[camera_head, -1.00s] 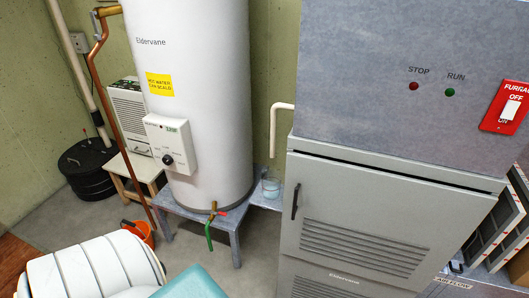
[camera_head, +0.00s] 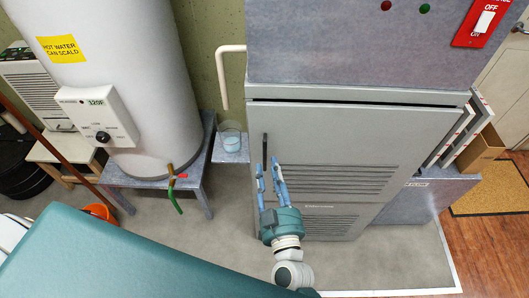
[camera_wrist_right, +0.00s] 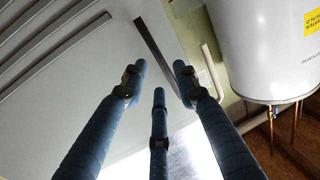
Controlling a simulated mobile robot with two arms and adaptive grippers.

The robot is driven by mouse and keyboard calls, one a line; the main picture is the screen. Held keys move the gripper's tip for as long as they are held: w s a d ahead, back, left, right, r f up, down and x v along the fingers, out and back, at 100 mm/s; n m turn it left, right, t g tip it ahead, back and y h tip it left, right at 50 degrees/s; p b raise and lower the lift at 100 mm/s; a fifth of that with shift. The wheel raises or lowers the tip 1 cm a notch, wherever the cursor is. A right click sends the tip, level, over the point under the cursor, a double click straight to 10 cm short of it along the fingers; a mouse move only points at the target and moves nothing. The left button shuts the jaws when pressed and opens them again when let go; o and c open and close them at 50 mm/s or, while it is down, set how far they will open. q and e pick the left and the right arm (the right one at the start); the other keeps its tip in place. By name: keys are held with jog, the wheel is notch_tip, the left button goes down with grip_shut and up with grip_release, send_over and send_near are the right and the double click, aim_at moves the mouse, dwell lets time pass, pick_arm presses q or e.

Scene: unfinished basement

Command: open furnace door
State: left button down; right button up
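The furnace door (camera_head: 340,135) is a grey panel with slatted vents and appears shut. Its dark vertical handle (camera_head: 264,147) is near the door's left edge. My right gripper (camera_head: 267,164) is in front of the door at the handle, with its blue fingers pointing up and spread. In the right wrist view the handle (camera_wrist_right: 158,48) is a dark bar just beyond the open fingertips (camera_wrist_right: 157,75), roughly between them. I cannot tell whether any finger touches it. Nothing is held. My left gripper is not in view.
A white water heater (camera_head: 130,110) stands on a grey stand (camera_head: 165,180) at left. A glass (camera_head: 231,137) sits beside it under a bent white pipe (camera_head: 222,75). An orange bucket (camera_head: 101,212) is on the floor. Bare floor lies in front of the furnace.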

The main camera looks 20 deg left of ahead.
jog(key=shift+x, duration=2.8)
jog(key=shift+f, duration=0.1)
jog(key=shift+s, duration=0.1)
grip_shut()
